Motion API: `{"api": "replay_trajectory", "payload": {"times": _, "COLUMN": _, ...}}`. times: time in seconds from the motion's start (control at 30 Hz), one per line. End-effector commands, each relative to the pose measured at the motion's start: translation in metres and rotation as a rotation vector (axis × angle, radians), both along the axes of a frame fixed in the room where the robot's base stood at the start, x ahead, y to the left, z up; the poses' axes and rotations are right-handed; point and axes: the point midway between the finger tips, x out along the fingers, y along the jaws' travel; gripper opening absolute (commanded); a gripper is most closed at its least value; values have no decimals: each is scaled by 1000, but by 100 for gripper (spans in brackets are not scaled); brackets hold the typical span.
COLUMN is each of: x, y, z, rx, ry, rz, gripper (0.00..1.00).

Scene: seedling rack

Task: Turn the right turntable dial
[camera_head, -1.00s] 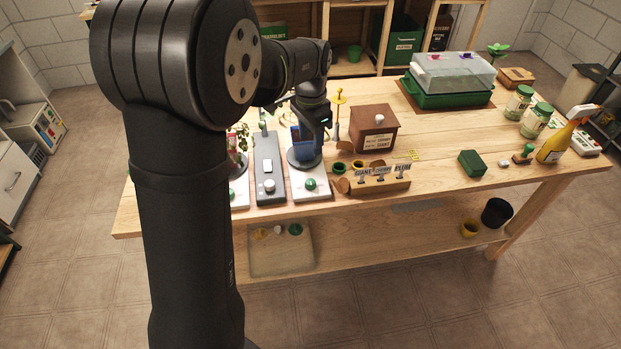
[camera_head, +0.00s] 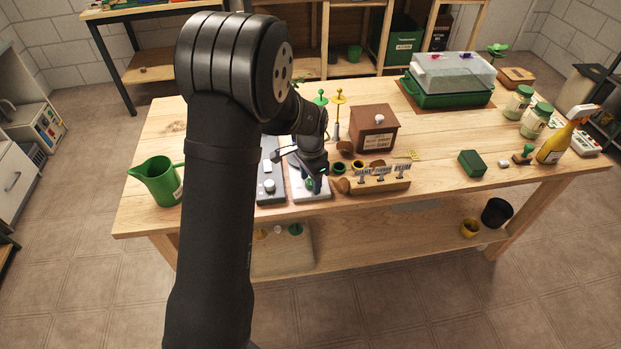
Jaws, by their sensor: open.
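The right turntable's white base (camera_head: 303,195) stands near the front edge of the bench, left of the label block. Its green dial (camera_head: 309,184) shows only in part, at the front of the base. My gripper (camera_head: 316,181) is open and points down at the dial. Its fingers are right beside or around it; I cannot tell whether they touch. My arm hides the turntable plate and anything on it.
A grey control panel (camera_head: 269,180) lies just left of the base. Right of it are a wooden label block (camera_head: 378,183), small green and yellow pots, and a brown wooden box (camera_head: 373,130). A green jug (camera_head: 159,180) stands far left.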

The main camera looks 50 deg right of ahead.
Motion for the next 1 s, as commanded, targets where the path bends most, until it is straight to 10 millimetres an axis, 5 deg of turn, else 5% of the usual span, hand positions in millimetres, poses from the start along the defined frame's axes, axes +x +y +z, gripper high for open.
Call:
{"api": "replay_trajectory", "payload": {"times": 0.17, "x": 0, "y": 0, "z": 0, "rx": 0, "ry": 0, "rz": 0, "gripper": 50}}
{"api": "replay_trajectory", "payload": {"times": 0.4, "x": 0, "y": 0, "z": 0, "rx": 0, "ry": 0, "rz": 0, "gripper": 6}}
{"api": "replay_trajectory", "payload": {"times": 1.0, "x": 0, "y": 0, "z": 0, "rx": 1, "ry": 0, "rz": 209, "gripper": 6}}
